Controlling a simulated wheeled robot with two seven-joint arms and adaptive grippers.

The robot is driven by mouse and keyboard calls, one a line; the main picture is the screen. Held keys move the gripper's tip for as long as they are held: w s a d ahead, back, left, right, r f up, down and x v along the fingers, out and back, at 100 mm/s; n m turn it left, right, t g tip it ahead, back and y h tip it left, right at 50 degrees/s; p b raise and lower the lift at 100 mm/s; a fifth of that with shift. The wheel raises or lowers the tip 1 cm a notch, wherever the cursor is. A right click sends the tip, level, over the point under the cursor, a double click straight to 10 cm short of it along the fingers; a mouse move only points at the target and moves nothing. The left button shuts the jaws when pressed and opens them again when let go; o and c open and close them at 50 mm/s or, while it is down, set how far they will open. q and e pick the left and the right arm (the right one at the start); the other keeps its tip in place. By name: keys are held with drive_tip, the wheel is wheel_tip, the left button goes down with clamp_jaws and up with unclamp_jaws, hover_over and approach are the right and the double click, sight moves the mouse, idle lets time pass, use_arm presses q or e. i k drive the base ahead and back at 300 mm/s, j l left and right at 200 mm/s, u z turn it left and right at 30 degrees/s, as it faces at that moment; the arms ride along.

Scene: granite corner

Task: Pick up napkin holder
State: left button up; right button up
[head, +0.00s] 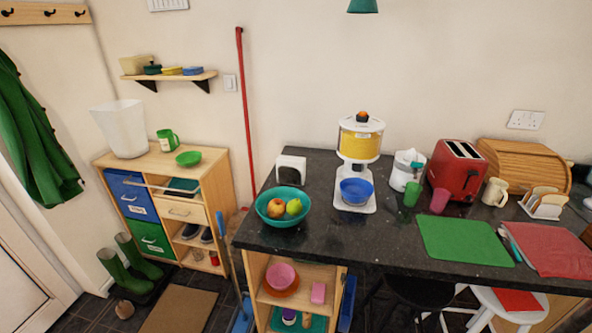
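A small white holder with a dark middle (291,170), which looks like the napkin holder, stands upright on the dark granite counter (390,231). It is near the counter's back left corner, against the wall side. A teal fruit bowl (283,219) with several fruits stands in front of it. Neither of my grippers shows in the head view.
A white dispenser with yellow contents (361,140) and a blue bowl (355,190) stand right of the holder. Further right are a red toaster (457,172), cups, a toast rack (544,205) and a green mat (464,241). Bare counter lies in front of the dispenser.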

sight(290, 170)
drive_tip(key=i+j+z, duration=0.2)
drive_tip(key=j+z, duration=0.2)
drive_tip(key=j, duration=0.25)
drive_tip(key=i+j+z, duration=0.1)
drive_tip(key=j+z, duration=0.25)
drive_tip(key=j, duration=0.3)
drive_tip(key=j+z, duration=0.4)
drive_tip(key=j, duration=0.25)
drive_tip(key=k+j+z, duration=0.1)
drive_tip(key=j+z, duration=0.3)
drive_tip(key=j, duration=0.3)
drive_tip(key=k+j+z, duration=0.2)
drive_tip(key=j+z, duration=0.15)
drive_tip(key=j, duration=0.3)
